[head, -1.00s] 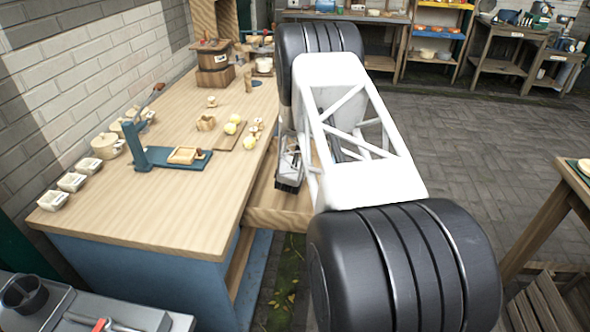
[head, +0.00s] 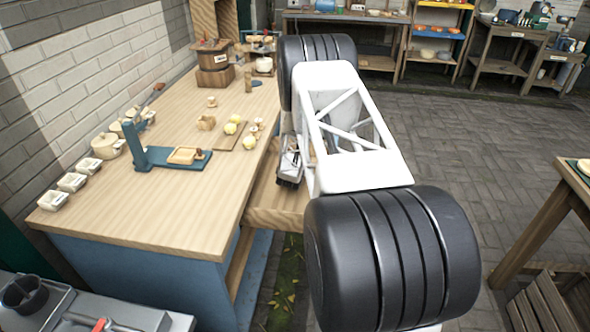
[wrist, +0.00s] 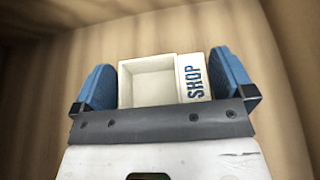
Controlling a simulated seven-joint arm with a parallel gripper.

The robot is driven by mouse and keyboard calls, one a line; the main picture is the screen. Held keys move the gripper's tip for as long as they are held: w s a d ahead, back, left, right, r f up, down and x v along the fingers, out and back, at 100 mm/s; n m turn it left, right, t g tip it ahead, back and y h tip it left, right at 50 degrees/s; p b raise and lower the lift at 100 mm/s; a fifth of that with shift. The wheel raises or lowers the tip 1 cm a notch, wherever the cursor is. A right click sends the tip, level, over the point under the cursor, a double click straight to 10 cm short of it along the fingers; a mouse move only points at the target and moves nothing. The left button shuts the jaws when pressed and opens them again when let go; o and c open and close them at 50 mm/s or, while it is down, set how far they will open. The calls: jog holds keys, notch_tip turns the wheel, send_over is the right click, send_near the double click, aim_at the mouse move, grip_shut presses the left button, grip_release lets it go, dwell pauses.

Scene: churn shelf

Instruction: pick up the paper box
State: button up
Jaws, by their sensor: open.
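The likely paper box (wrist: 148,85) is a small white, open-topped box in the wrist view. A white panel with blue "SHOP" lettering (wrist: 193,78) is at its right side; I cannot tell if it is part of the box. My gripper (wrist: 163,82) is open, with one blue finger left of the box and the other right of the panel. A slight gap seems to show beside each finger; contact is unclear. In the head view my gripper (head: 288,180) is low beside the counter's right side, over a wooden shelf or drawer. The box cannot be made out there.
The wooden counter (head: 170,215) holds a blue press-like stand (head: 140,150), several white cups and yellow balls on a board (head: 228,140). Paved floor (head: 460,130) is open to the right.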

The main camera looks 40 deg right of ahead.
jog(key=shift+w+d+f, duration=0.1)
jog(key=shift+w+d, duration=0.1)
dwell(0.5)
jog(key=c, duration=0.7)
jog(key=shift+c, duration=0.2)
jog(key=shift+r, duration=0.2)
jog(key=shift+r, duration=0.55)
jog(key=shift+s+a+r, duration=0.15)
jog(key=shift+s+r, duration=0.1)
jog(key=shift+r, duration=0.3)
jog(key=shift+s+a+r, duration=0.1)
jog(key=shift+s+r, duration=0.1)
jog(key=shift+r, duration=0.3)
jog(key=s+a, duration=0.2)
jog(key=s, duration=0.2)
jog(key=s+a+r, duration=0.1)
jog(key=s+a, duration=0.2)
jog(key=s, duration=0.1)
jog(key=s+a, duration=0.2)
jog(key=s, duration=0.3)
jog(key=shift+a+r, duration=0.2)
jog(key=shift+a, duration=0.1)
